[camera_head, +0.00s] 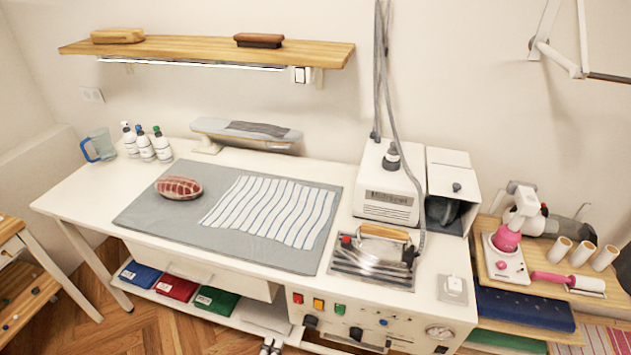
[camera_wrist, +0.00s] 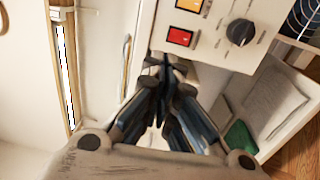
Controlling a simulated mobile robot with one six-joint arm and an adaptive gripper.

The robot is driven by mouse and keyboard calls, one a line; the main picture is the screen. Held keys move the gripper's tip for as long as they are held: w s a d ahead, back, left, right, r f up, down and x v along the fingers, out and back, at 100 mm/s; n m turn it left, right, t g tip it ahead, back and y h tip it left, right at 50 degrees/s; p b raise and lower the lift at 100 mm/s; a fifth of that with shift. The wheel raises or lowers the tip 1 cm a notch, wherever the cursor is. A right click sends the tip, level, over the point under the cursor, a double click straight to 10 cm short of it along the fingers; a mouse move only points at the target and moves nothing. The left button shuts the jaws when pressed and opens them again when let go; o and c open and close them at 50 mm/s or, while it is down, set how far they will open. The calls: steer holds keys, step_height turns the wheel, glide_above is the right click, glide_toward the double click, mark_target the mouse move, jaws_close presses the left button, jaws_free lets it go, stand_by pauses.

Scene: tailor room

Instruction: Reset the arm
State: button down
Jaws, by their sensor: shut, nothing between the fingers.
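My gripper (camera_wrist: 165,72) shows in the wrist view, with its dark fingers together and nothing between them. It points toward the front of the white ironing table, beside the control panel (camera_wrist: 208,30) with its red and orange buttons. The picture does not show clearly whether the fingertips touch the table front. In the head view, small pale and dark parts show at the bottom edge, too cut off to tell what they are.
The white table (camera_head: 75,195) bears a grey mat (camera_head: 150,212) with striped cloth (camera_head: 270,210), a plaid cushion (camera_head: 178,187), an iron (camera_head: 380,248) and a steam unit (camera_head: 388,190). Folded cloths (camera_head: 215,303) lie on the lower shelf. A wooden side shelf (camera_head: 560,275) stands right.

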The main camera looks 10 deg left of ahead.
steer(key=w+d+r+m+g+h, duration=0.2)
steer(key=w+d+r+m+h, duration=0.15)
steer(key=r, duration=0.25)
steer(key=w+d+r+m+g+h, duration=0.2)
steer(key=w+d+r+h, duration=0.15)
steer(key=r, duration=0.25)
steer(key=d+r+m+g+h, duration=0.45)
steer(key=d+r+g, duration=0.45)
steer(key=d+r, duration=0.4)
steer(key=s+d+r+m+g+y, duration=0.45)
steer(key=s+d+r, duration=0.25)
steer(key=d, duration=0.3)
steer(key=s+d+r+m+t+y, duration=0.2)
steer(key=s+r+y, duration=0.5)
steer(key=s, duration=0.4)
steer(key=shift+t+y, duration=0.8)
steer(key=shift+t, duration=0.05)
